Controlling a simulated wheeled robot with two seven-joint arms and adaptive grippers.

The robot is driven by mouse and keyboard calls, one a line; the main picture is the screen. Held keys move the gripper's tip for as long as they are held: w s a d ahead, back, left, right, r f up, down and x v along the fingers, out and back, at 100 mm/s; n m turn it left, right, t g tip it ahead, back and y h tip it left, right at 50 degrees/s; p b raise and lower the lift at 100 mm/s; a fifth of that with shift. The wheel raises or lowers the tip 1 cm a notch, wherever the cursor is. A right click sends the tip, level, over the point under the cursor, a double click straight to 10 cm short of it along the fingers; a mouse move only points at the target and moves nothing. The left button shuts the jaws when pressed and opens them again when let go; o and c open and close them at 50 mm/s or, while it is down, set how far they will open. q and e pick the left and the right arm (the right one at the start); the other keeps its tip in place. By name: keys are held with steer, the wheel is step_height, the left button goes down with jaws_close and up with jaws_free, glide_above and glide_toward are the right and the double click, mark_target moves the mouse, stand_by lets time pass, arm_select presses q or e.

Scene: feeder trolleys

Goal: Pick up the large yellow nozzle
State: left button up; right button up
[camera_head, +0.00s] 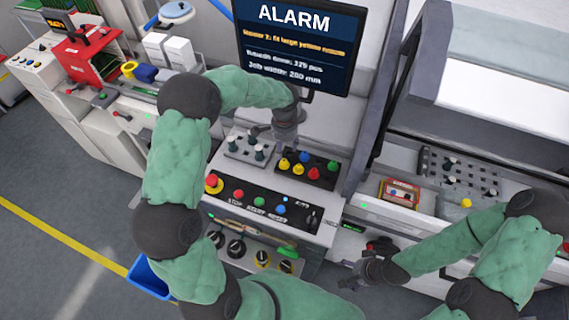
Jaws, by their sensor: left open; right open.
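A dark nozzle tray (318,183) on the console holds several coloured nozzles. Two are yellow: one at its left (284,165) and one just right of it (298,170). I cannot tell surely which is the larger. Blue, red and green nozzles stand around them. My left gripper (270,134) is open and empty, above and behind the trays, pointing down and apart from the yellow nozzles. My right gripper (360,275) is open and empty, low in front of the machine on the right, away from the tray.
A light tray (232,153) with grey-topped nozzles stands left of the dark one. A button panel (262,203) lies in front. An alarm screen (298,45) naming a large yellow nozzle hangs behind. A red-framed box (399,193) sits right. A blue bin (150,277) stands on the floor.

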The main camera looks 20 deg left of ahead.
mark_target(284, 160)
arm_select(q)
steer(key=shift+w+f, duration=0.15)
steer(key=shift+f, duration=0.65)
steer(key=shift+s+d+f, duration=0.1)
steer(key=shift+s+f, duration=0.1)
steer(key=shift+f, duration=0.7)
steer(key=shift+s+a+f, duration=0.1)
steer(key=shift+s+f, duration=0.1)
steer(key=shift+f, duration=0.65)
steer(key=shift+s+d+f, duration=0.1)
steer(key=shift+s+f, duration=0.1)
steer(key=shift+f, duration=0.7)
steer(key=c, duration=1)
